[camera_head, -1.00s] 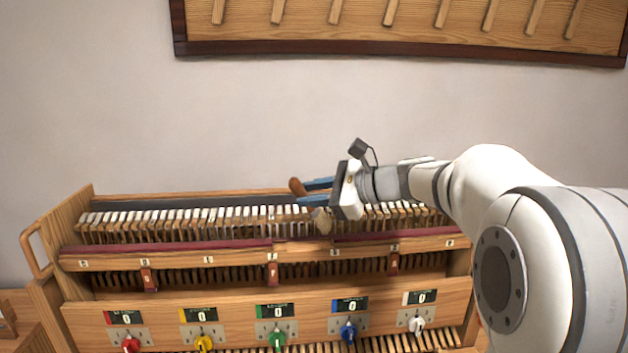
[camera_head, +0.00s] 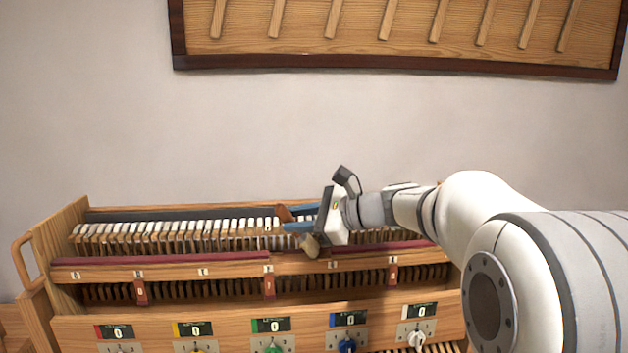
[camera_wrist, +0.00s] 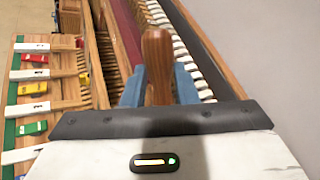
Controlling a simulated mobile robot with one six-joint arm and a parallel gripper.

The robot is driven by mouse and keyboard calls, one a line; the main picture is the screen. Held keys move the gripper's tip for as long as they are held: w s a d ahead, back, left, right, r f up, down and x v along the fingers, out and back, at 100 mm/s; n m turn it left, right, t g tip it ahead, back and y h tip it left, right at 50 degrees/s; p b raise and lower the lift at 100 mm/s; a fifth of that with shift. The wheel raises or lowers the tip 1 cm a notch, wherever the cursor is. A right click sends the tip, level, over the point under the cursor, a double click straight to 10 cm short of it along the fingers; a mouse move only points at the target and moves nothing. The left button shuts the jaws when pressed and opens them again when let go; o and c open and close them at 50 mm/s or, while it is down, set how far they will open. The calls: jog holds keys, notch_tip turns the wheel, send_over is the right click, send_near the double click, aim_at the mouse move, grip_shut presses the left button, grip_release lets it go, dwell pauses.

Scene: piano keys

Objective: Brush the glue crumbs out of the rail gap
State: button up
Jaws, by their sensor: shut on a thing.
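My gripper (camera_head: 291,217) is shut on a brush with a brown wooden handle (camera_head: 284,213). The handle also shows in the wrist view (camera_wrist: 157,62) between my two blue fingers. The rail's dark red felt has a left part (camera_head: 165,260) and a right part (camera_head: 385,248), with a break between them. The bristles are at this break; I cannot tell whether they touch. No glue crumbs can be made out.
White-topped keys (camera_head: 190,227) run in a row behind the rail. A wooden front panel (camera_head: 225,320) has several small displays and coloured knobs. A wooden side handle (camera_head: 22,262) is at the left. A wooden wall board (camera_head: 400,30) hangs above.

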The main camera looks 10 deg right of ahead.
jog(key=shift+d, duration=0.8)
notch_tip(320, 180, up, 8)
jog(key=p, duration=0.6)
jog(key=shift+d, duration=0.2)
